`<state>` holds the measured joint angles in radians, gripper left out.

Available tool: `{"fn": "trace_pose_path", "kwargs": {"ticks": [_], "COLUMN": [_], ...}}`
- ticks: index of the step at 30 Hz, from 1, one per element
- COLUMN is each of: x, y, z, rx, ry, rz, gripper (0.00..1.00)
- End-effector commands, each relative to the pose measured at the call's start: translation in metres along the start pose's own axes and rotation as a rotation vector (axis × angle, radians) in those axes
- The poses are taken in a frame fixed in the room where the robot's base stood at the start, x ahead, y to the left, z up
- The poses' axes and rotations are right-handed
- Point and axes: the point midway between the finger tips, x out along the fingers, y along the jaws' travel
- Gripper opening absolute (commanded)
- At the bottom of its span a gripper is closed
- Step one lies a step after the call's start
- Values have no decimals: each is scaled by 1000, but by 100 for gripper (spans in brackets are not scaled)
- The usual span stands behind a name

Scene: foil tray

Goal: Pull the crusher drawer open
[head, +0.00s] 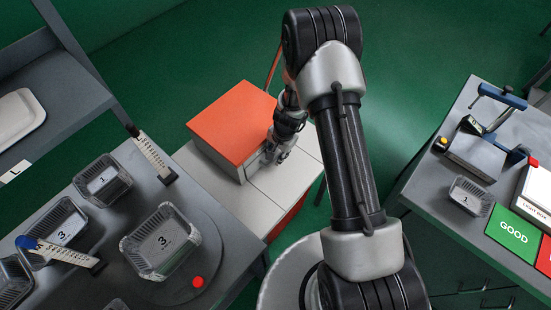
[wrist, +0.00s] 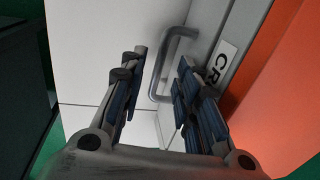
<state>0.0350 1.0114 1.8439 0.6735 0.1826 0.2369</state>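The crusher (head: 234,122) is a box with an orange top and grey-white sides on a light bench in the head view. Its orange top also shows at the right of the wrist view (wrist: 275,85). A grey bar handle (wrist: 167,62) stands out from its front, beside a label (wrist: 221,62) reading "CR", the rest cut off. My gripper (head: 275,153) is at the crusher's front right side. In the wrist view my gripper (wrist: 160,78) is open, with the handle between or just beyond its fingertips; contact is not clear. My gripper hides much of the drawer front in the head view.
A dark table at left holds several foil trays (head: 160,243), a turntable with a red button (head: 198,281) and rulers. At right, a table carries a foil tray (head: 471,197), a blue-handled device and a green GOOD mat (head: 514,235). Green floor is free behind the crusher.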

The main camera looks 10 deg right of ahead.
Motion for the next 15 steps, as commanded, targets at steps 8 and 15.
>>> {"fn": "trace_pose_path", "kwargs": {"ticks": [8, 15], "x": [22, 22], "y": [0, 0], "z": [0, 0], "rx": [-1, -1], "ry": [0, 0], "rz": [0, 0], "gripper": [30, 30]}}
